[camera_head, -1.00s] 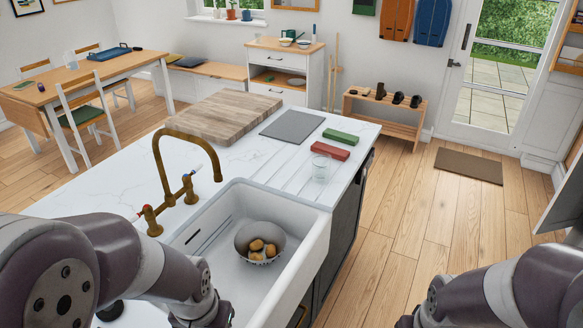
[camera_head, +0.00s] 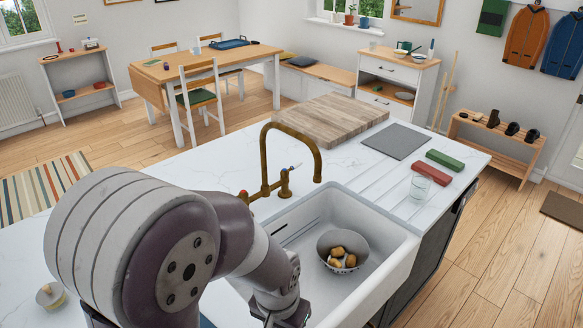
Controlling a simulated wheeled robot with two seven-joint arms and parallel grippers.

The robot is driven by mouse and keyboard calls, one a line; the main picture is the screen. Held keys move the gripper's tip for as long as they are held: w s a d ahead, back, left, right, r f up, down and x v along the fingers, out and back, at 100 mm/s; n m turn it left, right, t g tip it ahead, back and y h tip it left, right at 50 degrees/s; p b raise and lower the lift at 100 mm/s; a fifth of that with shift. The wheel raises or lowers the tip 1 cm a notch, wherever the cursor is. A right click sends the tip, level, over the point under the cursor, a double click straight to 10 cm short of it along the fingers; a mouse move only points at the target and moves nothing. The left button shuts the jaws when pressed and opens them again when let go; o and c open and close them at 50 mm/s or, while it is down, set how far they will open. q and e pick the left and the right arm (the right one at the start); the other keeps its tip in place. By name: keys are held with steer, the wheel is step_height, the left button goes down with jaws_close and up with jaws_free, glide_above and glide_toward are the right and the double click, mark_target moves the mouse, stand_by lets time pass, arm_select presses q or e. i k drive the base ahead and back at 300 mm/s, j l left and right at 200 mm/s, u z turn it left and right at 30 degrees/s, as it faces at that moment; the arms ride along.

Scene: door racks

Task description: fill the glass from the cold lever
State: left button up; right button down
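A clear glass (camera_head: 420,187) stands upright on the white counter at the right of the sink, beside the drainer grooves. The brass tap (camera_head: 266,155) stands behind the sink (camera_head: 400,250), with its curved spout over the basin. Its cold lever (camera_head: 289,172) looks to be the one nearer the spout's right side; its marking is very small. The other lever (camera_head: 244,195) sits to the left. My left gripper (camera_head: 290,316) is low at the bottom edge, near the sink's front left, away from the glass and tap; its fingers cannot be made out. My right gripper is out of view.
A grey colander (camera_head: 328,240) with several potatoes sits in the sink. A green block (camera_head: 445,160) and a red block (camera_head: 432,173) lie behind the glass. A wooden board (camera_head: 335,118) and a grey mat (camera_head: 396,141) lie farther back.

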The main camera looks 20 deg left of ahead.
mark_target(284, 173)
steer(key=i+l+u, duration=0.1)
steer(key=i+l, duration=0.25)
steer(key=i, duration=0.25)
steer(key=i+l+u, duration=0.1)
steer(key=i+l, duration=0.35)
steer(key=i, duration=0.1)
